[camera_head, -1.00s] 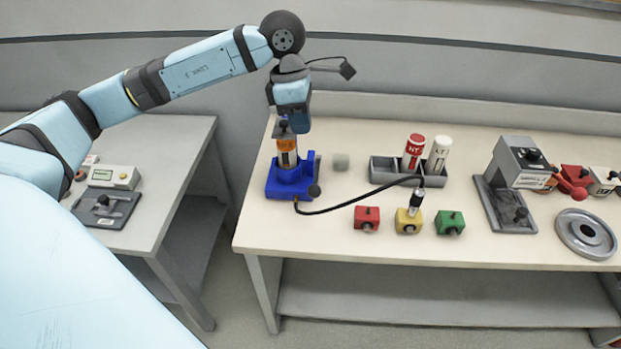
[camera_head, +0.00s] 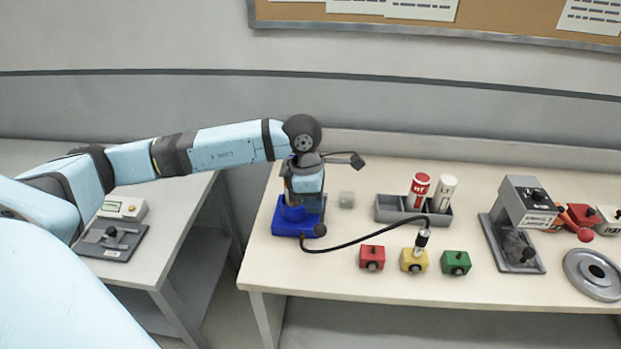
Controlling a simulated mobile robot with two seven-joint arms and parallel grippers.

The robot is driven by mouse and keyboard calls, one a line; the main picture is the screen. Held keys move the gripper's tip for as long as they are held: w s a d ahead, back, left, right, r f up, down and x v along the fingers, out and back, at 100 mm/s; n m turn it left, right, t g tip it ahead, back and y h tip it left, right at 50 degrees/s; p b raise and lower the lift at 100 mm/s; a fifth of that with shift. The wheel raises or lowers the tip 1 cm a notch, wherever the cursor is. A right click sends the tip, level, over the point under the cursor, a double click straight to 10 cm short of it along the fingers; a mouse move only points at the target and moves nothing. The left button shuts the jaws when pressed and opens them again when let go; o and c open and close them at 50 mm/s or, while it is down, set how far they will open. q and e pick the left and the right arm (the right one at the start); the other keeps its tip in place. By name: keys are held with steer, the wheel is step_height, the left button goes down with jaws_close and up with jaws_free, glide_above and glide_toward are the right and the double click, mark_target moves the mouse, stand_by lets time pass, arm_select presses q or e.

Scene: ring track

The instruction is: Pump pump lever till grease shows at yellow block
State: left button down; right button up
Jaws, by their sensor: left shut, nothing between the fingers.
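The blue pump (camera_head: 290,226) stands at the left end of the bench. A black knob (camera_head: 320,230) shows low at its front right; the rest of the lever cannot be made out. My left gripper (camera_head: 304,208) is shut and empty, low over the pump, and hides most of its barrel. Whether it touches the pump or lever I cannot tell. A black hose (camera_head: 360,239) runs from the pump to a metal coupler (camera_head: 421,240) upright on the yellow block (camera_head: 413,262). No grease can be made out there. My right gripper is out of view.
A red block (camera_head: 372,257) and a green block (camera_head: 456,262) flank the yellow one. Behind stands a grey tray (camera_head: 390,210) with red and white tubes. A grey machine (camera_head: 521,220) and a round flange (camera_head: 594,274) are at right.

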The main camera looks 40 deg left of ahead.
mark_target(318, 225)
arm_select(q)
steer(key=shift+d+f+p, duration=0.15)
steer(key=shift+d+f, duration=0.05)
steer(key=shift+f, duration=0.75)
steer(key=shift+d+f+p, duration=0.15)
steer(key=shift+d+f, duration=0.05)
steer(key=shift+f, duration=0.75)
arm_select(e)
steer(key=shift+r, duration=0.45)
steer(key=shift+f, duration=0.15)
